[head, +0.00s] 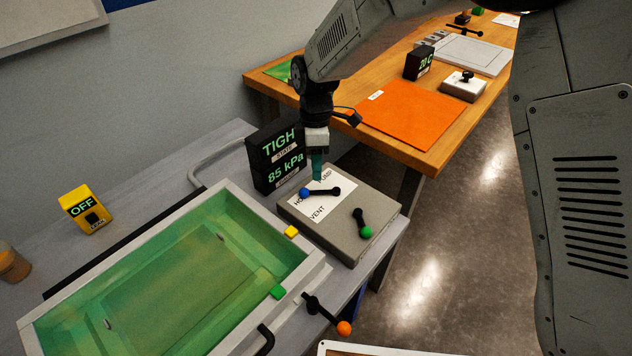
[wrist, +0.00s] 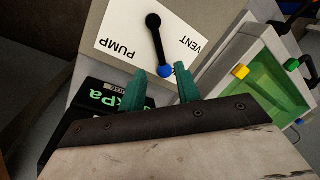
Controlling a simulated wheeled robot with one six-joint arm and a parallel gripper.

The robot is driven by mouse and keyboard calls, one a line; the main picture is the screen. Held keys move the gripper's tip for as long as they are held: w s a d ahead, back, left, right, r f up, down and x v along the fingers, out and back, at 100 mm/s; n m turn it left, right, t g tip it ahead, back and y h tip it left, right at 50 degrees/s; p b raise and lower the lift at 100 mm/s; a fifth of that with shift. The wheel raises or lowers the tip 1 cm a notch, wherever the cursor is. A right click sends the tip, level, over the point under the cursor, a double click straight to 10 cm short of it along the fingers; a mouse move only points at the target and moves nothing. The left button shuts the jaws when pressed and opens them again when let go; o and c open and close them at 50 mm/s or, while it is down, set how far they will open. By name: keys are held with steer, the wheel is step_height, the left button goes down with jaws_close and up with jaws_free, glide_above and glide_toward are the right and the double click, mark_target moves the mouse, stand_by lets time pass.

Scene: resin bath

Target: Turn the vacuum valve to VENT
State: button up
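The vacuum valve is a black lever (head: 322,191) with a blue knob (head: 305,193) on a white label (head: 318,206) marked PUMP, HO… and VENT. The label is on a grey box (head: 345,240). The lever points left, with its knob by the partly covered HO… word. My gripper (head: 317,178) points down over the label near the knob. In the wrist view its two green fingers (wrist: 160,78) are apart, with the blue knob (wrist: 165,71) between their tips. I cannot tell whether the tips are down at the knob's height. Nothing is held.
A second lever with a green knob (head: 366,232) sits on the same box. A black display (head: 277,157) reads TIGH and 85 kPa close behind.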

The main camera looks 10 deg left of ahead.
mark_target(317, 190)
steer(key=f, duration=0.2)
steer(key=s+f, duration=0.1)
steer(key=f, duration=0.2)
steer(key=shift+d+f, duration=0.15)
jaws_close()
